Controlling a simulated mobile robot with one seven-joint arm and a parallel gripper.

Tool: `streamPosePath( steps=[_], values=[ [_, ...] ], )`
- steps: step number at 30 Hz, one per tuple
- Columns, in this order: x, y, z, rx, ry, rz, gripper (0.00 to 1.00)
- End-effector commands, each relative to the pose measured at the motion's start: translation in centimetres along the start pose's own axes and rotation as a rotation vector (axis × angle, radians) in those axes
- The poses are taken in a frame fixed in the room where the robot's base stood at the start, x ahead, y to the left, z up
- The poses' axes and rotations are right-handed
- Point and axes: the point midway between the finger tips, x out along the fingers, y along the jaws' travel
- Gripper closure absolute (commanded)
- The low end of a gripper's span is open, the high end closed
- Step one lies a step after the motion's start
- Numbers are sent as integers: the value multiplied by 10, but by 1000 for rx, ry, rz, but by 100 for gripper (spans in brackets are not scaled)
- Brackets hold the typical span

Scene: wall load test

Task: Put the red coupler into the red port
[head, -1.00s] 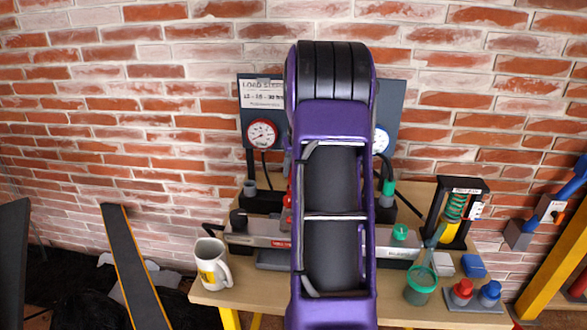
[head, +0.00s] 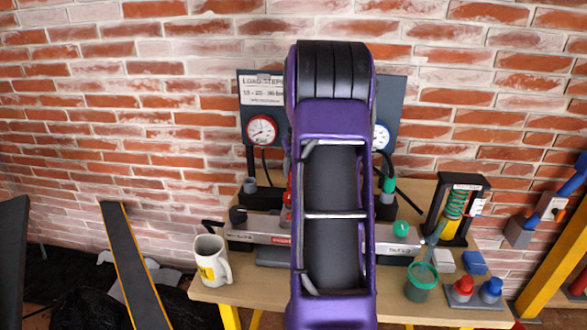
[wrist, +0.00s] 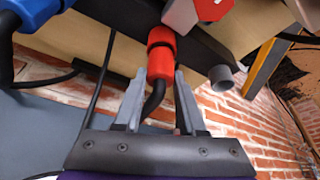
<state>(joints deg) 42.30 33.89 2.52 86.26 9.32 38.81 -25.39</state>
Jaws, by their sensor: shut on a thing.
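In the wrist view my gripper (wrist: 161,82) is shut on the red coupler (wrist: 160,50), with one grey finger on each side of it. A black hose bends away from the coupler between the fingers. The coupler's far end is against or just below a grey and dark body, and I cannot tell whether it is inside a port. The red port itself is not clearly visible. In the head view my purple arm hides the gripper and most of the bench's middle. A small red part (head: 288,196) shows at the arm's left edge.
A red-rimmed gauge (head: 261,131) and a blue-rimmed gauge (head: 381,137) flank my arm. A green coupler (head: 389,185) stands right of it. A mug (head: 211,262), a green cup (head: 421,283) and red (head: 462,287) and blue (head: 490,290) caps stand on the bench.

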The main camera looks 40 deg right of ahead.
Motion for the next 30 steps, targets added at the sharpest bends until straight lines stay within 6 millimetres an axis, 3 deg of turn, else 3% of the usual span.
streamPosePath(
  steps=[18, 19, 21, 24, 30],
  values=[
    [5, 0, 4, 0, -5, -2, 100],
    [5, 0, 3, 0, -5, -2, 55],
    [5, 0, 3, 0, -5, -1, 42],
    [5, 0, 3, 0, -4, -1, 25],
    [4, 0, 2, 0, -2, -1, 25]
  ],
)
